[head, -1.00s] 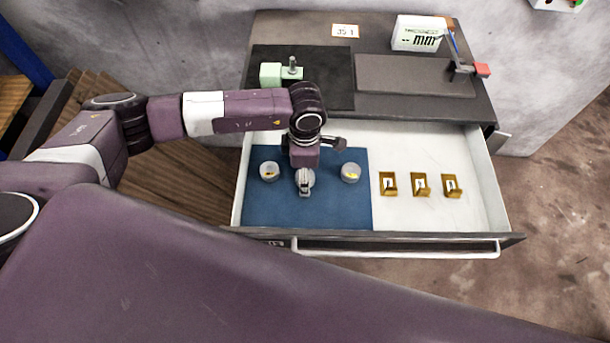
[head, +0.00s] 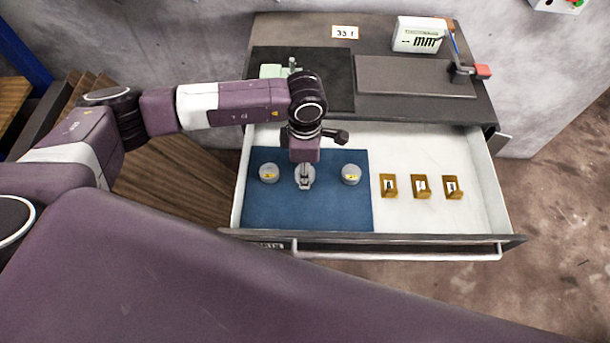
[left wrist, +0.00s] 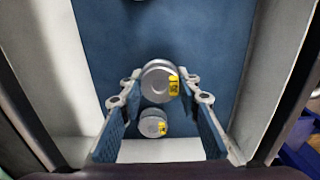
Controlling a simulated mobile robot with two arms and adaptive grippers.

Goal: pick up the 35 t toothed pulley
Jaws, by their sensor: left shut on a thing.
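Three grey toothed pulleys with yellow labels are in the open drawer, in a row over the blue mat (head: 300,215): the left pulley (head: 269,174), the middle pulley (head: 311,178) and the right pulley (head: 351,175). The labels are too small to read. My left gripper (head: 304,184) points down at the middle pulley and is shut on it. In the left wrist view that pulley (left wrist: 157,82) sits between the fingertips, with another pulley (left wrist: 151,124) beyond it. I cannot tell whether the held pulley touches the mat. My right gripper is not in view.
Several yellow-brown holders (head: 420,187) stand on the white drawer floor at right. The drawer's front handle (head: 400,256) faces me.

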